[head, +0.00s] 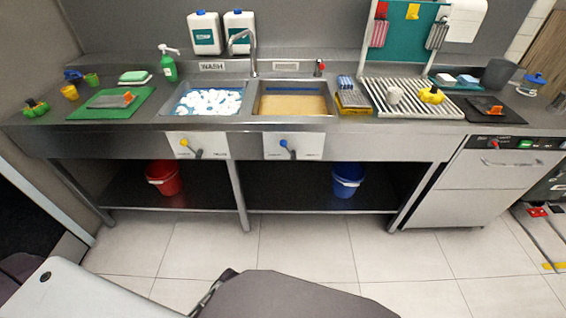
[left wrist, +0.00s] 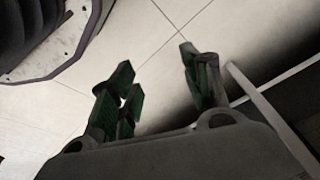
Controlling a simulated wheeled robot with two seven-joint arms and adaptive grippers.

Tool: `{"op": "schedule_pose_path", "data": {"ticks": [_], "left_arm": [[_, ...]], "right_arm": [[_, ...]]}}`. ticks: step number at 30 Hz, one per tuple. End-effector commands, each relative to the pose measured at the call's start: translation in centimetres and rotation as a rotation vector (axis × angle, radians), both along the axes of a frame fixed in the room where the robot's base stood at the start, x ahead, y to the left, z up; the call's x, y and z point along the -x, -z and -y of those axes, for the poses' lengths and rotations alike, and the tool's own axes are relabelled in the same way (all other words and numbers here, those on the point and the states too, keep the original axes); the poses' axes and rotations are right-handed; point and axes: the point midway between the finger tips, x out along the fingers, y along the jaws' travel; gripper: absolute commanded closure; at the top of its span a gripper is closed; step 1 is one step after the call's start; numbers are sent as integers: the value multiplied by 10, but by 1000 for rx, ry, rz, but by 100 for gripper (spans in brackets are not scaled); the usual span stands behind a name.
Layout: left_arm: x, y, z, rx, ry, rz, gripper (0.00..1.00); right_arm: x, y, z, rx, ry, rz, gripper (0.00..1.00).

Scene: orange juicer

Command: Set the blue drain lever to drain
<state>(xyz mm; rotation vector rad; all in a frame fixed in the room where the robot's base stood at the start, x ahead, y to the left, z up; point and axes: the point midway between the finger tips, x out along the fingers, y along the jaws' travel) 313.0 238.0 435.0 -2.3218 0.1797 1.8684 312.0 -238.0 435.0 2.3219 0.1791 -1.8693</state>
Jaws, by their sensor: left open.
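The blue drain lever (head: 288,149) sits on a white panel (head: 309,147) on the counter front, below the right sink basin (head: 294,102). Its blue knob is at the upper left of a dark handle that slants down to the right. That basin holds a tan liquid or surface. My left gripper (left wrist: 160,85) shows only in the left wrist view, open and empty above the floor tiles, far from the lever. My right gripper is in neither view.
A yellow lever (head: 185,144) is on a similar panel below the foamy left basin (head: 206,103). A red bucket (head: 164,178) and a blue bucket (head: 347,180) stand on the lower shelf. The tiled floor (head: 300,240) before the counter is mostly clear.

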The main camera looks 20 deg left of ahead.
Motion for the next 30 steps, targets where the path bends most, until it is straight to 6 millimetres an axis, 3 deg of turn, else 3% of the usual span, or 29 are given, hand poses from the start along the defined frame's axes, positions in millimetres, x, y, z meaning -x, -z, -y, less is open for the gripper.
{"op": "schedule_pose_path", "data": {"ticks": [9,21,25,30], "left_arm": [[-28,-59,8,1,11,37,52],[-59,-149,8,-71,125,137,52],[-77,-181,2,-151,229,205,52],[-101,-212,-6,-285,383,287,52]], "right_arm": [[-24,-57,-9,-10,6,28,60],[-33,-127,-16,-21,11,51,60],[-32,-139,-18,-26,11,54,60],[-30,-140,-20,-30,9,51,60]]}}
